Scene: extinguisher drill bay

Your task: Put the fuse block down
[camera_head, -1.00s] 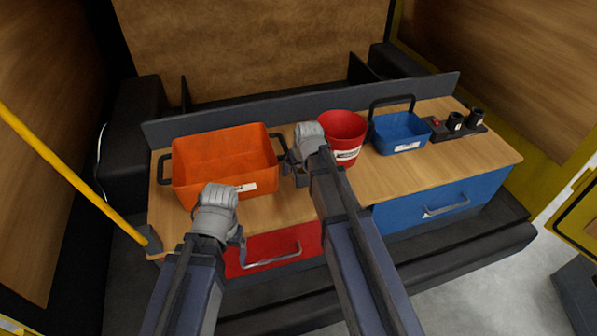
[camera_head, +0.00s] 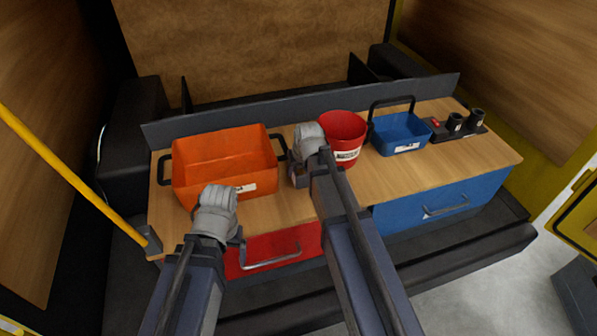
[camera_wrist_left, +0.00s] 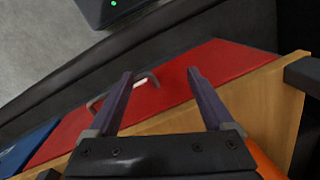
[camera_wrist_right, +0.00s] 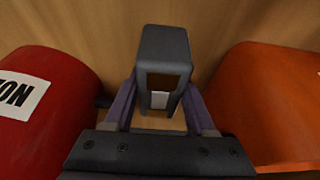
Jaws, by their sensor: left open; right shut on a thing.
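The fuse block (camera_wrist_right: 165,48) is a dark grey block with an opening in its near side. In the right wrist view it sits between the fingers of my right gripper (camera_wrist_right: 160,98), which is shut on it. Wood worktop shows close behind it; I cannot tell whether it touches. In the head view my right gripper (camera_head: 299,174) is between the orange bin and the red bucket, and its wrist mostly hides the block. My left gripper (camera_wrist_left: 160,76) is open and empty, above the red drawer front (camera_wrist_left: 170,80); it also shows in the head view (camera_head: 237,236).
The orange bin (camera_head: 183,190) is close on the left of my right gripper, the red bucket (camera_head: 342,140) close on its right. A blue caddy (camera_head: 401,134) and a dark holder with black cups (camera_head: 455,122) stand further right. Worktop (camera_head: 440,165) is clear at front right.

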